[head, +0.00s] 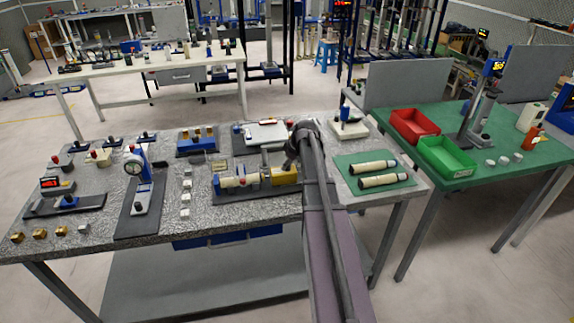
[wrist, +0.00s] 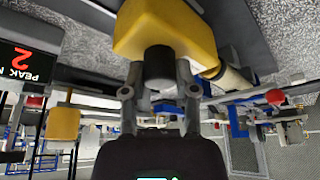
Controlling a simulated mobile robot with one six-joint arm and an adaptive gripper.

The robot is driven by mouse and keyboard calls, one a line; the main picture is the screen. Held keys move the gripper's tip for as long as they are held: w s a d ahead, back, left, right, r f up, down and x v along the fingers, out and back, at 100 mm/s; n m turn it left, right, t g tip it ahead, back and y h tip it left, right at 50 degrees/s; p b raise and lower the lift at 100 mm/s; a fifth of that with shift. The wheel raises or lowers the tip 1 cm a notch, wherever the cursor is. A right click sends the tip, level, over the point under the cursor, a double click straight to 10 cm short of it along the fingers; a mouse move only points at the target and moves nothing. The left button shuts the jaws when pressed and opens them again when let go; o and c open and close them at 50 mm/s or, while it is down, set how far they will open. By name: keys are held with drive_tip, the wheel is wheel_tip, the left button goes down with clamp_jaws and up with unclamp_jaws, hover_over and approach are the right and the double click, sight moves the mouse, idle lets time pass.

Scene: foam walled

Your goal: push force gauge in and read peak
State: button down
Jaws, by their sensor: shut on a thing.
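My gripper (wrist: 160,88) has its two fingers on either side of a black cylinder (wrist: 159,64) that projects from a yellow body (wrist: 160,24), probably the force gauge. In the head view the yellow body (head: 285,176) sits at the right end of a dark base plate (head: 236,192), in line with white cylindrical parts (head: 226,183). My gripper (head: 290,163) is at this yellow body there, and my arm partly covers it. In the wrist view a black display (wrist: 28,62) shows a red 2 and the words PEAK N, upside down.
Two cream cylinders (head: 384,178) lie on a green mat at right. Red (head: 414,124) and green (head: 444,157) bins stand on the green table.

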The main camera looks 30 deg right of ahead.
drive_tip(key=shift+d, duration=0.15)
drive_tip(key=shift+c, duration=1.9)
unclamp_jaws()
drive_tip(key=shift+a, duration=0.2)
drive_tip(key=p+v, duration=0.2)
drive_tip(key=shift+r+p, duration=0.35)
drive_tip(key=shift+r, duration=0.05)
drive_tip(key=p+v, duration=1)
drive_tip(key=v, duration=0.1)
drive_tip(key=shift+s+f, duration=0.1)
